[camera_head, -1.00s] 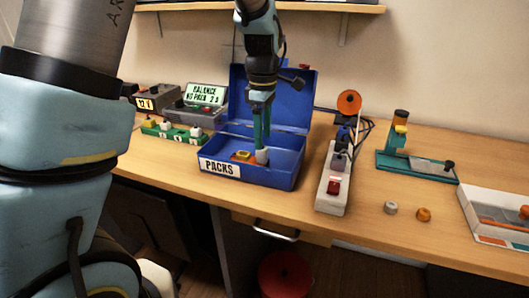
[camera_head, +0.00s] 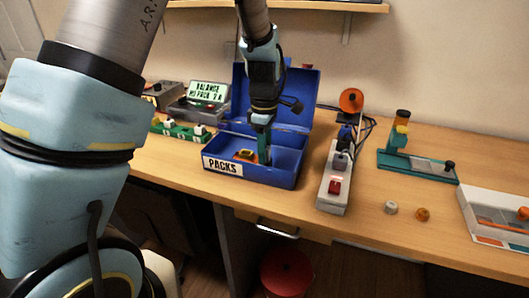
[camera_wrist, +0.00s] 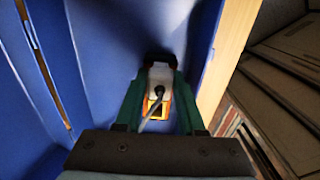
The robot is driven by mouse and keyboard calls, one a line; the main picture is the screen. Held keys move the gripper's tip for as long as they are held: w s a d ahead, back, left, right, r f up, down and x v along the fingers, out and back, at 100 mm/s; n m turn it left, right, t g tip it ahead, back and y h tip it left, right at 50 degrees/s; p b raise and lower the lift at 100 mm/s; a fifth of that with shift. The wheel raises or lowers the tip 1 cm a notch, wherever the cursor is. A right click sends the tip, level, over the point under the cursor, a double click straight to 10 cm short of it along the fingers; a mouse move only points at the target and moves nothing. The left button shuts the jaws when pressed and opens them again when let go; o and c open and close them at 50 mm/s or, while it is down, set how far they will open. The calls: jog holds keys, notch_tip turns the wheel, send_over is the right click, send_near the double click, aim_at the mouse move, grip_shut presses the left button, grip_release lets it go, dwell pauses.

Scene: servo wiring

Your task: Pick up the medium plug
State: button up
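The medium plug (camera_wrist: 159,78), a pale grey-white body with a dark cable entry and grey cable, is inside the blue box (camera_head: 287,178) marked PACKS. I take this to be the medium plug; no label shows. My gripper (camera_head: 265,160) is lowered into the box and hides the plug in the head view. In the wrist view, my gripper's (camera_wrist: 160,68) two teal fingers stand apart on either side of the plug; firm contact is not visible. An orange-yellow piece (camera_wrist: 153,106) shows close beside the plug.
A yellow-orange pack (camera_head: 245,154) lies in the box left of my gripper. The box walls and raised lid (camera_head: 304,95) stand close around it. A white power strip (camera_head: 332,196) is to the right, a green charging rack (camera_head: 183,133) to the left.

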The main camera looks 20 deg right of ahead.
grip_shut()
jog(key=shift+r, duration=0.1)
notch_tip(320, 180, up, 10)
jog(key=shift+f+b, duration=0.1)
jog(key=shift+b, duration=1)
